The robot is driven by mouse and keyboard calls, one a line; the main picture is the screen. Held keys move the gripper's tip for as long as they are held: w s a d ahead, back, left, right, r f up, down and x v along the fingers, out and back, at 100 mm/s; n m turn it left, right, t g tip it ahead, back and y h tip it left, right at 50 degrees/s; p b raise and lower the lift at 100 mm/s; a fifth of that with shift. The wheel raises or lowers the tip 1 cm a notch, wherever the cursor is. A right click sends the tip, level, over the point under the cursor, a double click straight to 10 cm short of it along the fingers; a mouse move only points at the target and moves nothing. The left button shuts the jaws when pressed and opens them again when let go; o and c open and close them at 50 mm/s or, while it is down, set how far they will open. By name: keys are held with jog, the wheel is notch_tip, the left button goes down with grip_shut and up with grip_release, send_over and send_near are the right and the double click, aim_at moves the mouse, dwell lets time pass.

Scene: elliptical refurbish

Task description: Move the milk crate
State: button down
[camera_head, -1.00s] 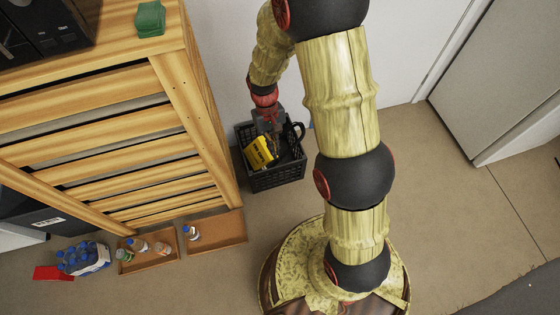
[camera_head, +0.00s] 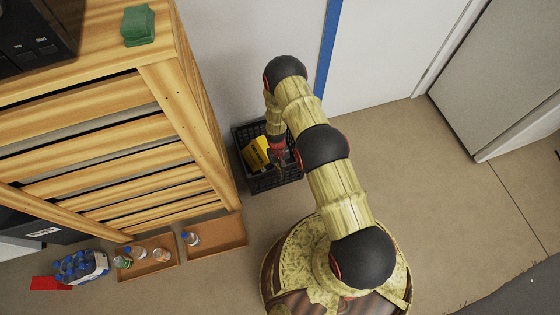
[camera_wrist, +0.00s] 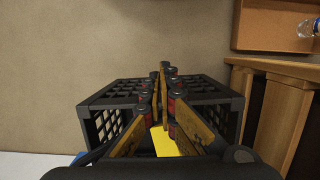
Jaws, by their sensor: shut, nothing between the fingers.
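The black milk crate (camera_head: 275,185) stands on the floor beside the wooden shelf in the head view. A yellow box (camera_head: 257,151) sits inside it; the arm hides the crate's right and back parts. My gripper (camera_head: 281,164) is over the front right part of the crate, pointing down. In the wrist view the gripper (camera_wrist: 166,70) is shut and empty, its fingers crossing the middle of the crate (camera_wrist: 109,94). Yellow of the box shows behind the fingers. I cannot tell whether the fingers touch the crate's rim.
The wooden shelf (camera_head: 190,95) stands close to the crate's left. Brown trays (camera_head: 222,236) with bottles and a bottle pack (camera_head: 82,266) lie on the floor at lower left. A white wall with a blue strip (camera_head: 328,48) is behind.

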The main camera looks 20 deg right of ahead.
jog(key=w+t, duration=0.2)
jog(key=w, duration=0.7)
notch_tip(320, 180, down, 10)
jog(key=b, duration=0.4)
jog(key=shift+d, duration=0.45)
jog(key=shift+r, duration=0.1)
